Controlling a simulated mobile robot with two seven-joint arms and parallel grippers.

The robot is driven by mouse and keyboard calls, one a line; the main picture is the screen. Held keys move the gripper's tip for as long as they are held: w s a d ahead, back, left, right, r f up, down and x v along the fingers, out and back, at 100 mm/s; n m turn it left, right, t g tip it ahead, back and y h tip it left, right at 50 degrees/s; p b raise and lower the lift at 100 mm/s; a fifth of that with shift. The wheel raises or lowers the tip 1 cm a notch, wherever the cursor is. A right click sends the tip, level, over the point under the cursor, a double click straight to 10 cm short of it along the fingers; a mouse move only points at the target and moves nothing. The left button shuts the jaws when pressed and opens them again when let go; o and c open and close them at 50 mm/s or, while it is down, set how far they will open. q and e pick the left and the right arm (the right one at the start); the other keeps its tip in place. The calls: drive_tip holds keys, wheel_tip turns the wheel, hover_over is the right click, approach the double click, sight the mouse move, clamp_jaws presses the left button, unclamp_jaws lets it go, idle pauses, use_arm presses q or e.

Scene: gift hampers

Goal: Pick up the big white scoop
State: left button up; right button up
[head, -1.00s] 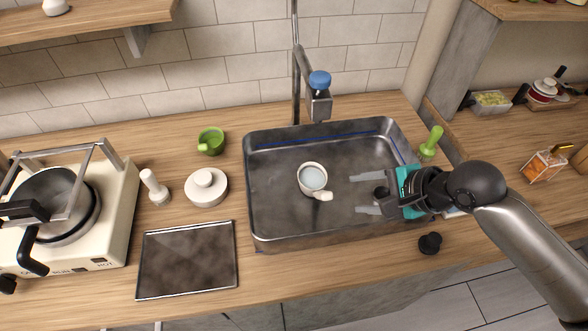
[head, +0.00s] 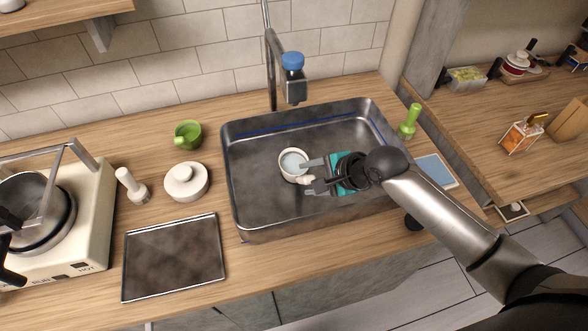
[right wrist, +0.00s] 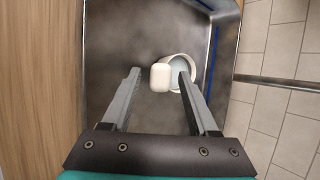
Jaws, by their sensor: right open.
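The big white scoop (head: 293,163) lies in the steel sink (head: 236,215), its round bowl showing a pale bluish inside and its short thick handle pointing to the front right. My right gripper (head: 305,176) is inside the sink, reaching from the right, open and empty. Its two grey fingers point at the scoop, with the handle between or just beyond the tips. In the right wrist view the handle end (right wrist: 160,77) shows between the fingertips (right wrist: 159,75), and the right finger overlaps the scoop's bowl (right wrist: 179,66). Contact cannot be told.
The faucet with a blue top (head: 293,61) stands behind the sink. Left of it are a green cup (head: 188,134), a white lidded jar (head: 186,181), a white pestle-like piece (head: 132,186), a dark tray (head: 174,258) and a stove (head: 82,235). A green bottle (head: 409,122) stands right.

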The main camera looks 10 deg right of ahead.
drive_tip(key=x, duration=0.3)
drive_tip(key=shift+f, duration=0.2)
clamp_jaws()
idle(0.3)
idle(0.9)
